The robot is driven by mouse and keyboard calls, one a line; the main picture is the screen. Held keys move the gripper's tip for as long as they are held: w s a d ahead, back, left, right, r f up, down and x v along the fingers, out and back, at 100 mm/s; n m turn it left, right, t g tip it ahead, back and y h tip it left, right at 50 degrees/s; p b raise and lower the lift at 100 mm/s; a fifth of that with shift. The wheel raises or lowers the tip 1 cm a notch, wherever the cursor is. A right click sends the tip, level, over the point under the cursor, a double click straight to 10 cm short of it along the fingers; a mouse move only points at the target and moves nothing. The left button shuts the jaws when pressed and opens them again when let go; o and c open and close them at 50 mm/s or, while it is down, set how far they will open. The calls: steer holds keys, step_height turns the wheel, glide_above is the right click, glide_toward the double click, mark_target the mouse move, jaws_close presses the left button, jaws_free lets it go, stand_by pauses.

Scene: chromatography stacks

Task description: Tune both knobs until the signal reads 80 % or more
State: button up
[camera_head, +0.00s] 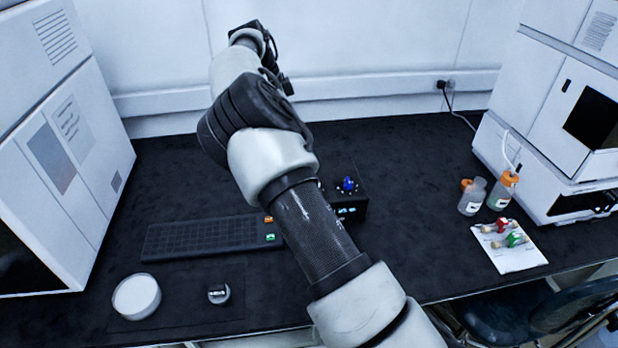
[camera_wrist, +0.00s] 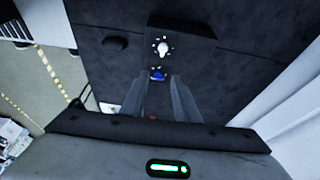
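A small black box (camera_head: 362,198) stands mid-bench, partly behind my arm. Its blue knob (camera_head: 348,185) shows on top in the head view. Lit characters on its front display (camera_head: 347,210) are too small to read. In the wrist view, the box top carries a white knob (camera_wrist: 163,48) ringed by marks and the blue knob (camera_wrist: 158,74) below it. My gripper (camera_wrist: 160,80) is open, its two fingers apart and empty. The blue knob appears just past the fingertips, in line with the gap. In the head view, the white knob is hidden behind my arm.
A white dish (camera_head: 136,296) and a small round object (camera_head: 218,293) lie near the front. Bottles (camera_head: 472,197) and capped tubes on a white sheet (camera_head: 520,258) are at right. White instruments flank the bench.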

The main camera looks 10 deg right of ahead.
steer(key=x, duration=0.6)
steer(key=a+x, duration=0.1)
steer(key=x, duration=1.1)
steer(key=shift+w+a+f, duration=0.15)
steer(key=shift+w+f, duration=0.15)
steer(key=shift+f, duration=0.3)
jaws_close()
